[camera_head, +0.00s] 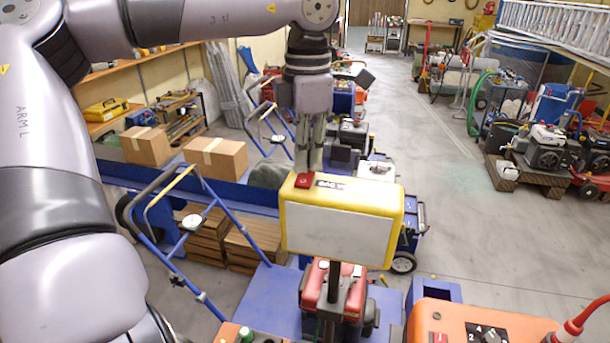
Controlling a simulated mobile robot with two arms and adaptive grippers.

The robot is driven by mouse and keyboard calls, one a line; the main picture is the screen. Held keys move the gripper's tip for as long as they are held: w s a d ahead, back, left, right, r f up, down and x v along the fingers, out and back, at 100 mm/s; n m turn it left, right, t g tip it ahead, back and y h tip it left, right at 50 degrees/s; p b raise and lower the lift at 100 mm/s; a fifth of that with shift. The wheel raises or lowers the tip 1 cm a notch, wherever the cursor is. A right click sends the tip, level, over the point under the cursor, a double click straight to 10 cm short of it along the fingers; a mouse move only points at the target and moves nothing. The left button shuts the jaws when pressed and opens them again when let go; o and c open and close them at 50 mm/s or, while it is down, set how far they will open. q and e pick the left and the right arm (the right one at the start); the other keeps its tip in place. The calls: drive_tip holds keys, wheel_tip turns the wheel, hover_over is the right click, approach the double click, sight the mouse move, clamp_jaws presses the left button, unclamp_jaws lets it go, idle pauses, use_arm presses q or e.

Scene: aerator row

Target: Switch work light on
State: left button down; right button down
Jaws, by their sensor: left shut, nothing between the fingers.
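The work light (338,228) is a yellow-framed box with a pale, unlit-looking front panel, standing on a dark post in the middle of the head view. A red switch (304,181) sits on its top edge, towards the left. My left gripper (308,170) points straight down just over the red switch, its fingers shut with nothing between them. The fingertips are very close to the switch; I cannot tell whether they touch it. My right gripper is not in view.
An orange machine (470,323) with a dial stands at the lower right. A pallet with engines (530,178) is at the right. The grey floor between is open.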

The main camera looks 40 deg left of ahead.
sight(308, 171)
use_arm(q)
drive_tip(key=shift+s+f+b, duration=0.1)
drive_tip(key=shift+f+b, duration=0.2)
drive_tip(key=shift+f, duration=0.1)
drive_tip(key=shift+r, duration=0.15)
wheel_tip(308, 171, up, 2)
drive_tip(key=shift+p, duration=1)
wheel_tip(308, 171, up, 3)
drive_tip(key=shift+f+p, duration=0.1)
drive_tip(key=shift+p, duration=0.95)
drive_tip(key=shift+r, duration=1)
